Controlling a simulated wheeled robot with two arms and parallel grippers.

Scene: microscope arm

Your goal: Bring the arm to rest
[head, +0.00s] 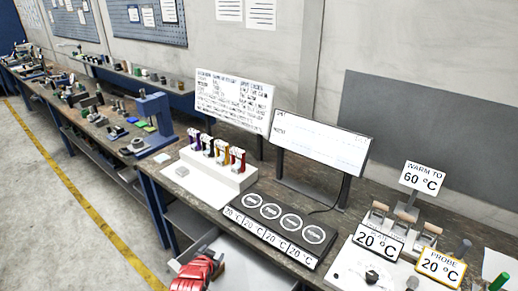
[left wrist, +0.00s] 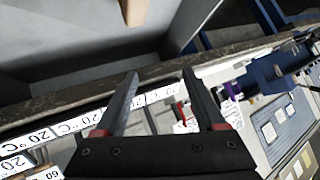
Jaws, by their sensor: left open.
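My left arm shows as a red part (head: 196,273) at the bottom of the head view, in front of the workbench (head: 180,205) edge. Its fingertips are hard to make out there. In the left wrist view my left gripper (left wrist: 161,76) is open, with two dark fingers apart and nothing between them. My right gripper is not in view.
A dark plate with several round pads (head: 290,221) is on the bench. A white holder (head: 215,172) with coloured items stands left of it, near a blue stand (head: 155,118). Signs and a warming station (head: 400,240) are at the right. The floor (head: 50,200) at left is clear.

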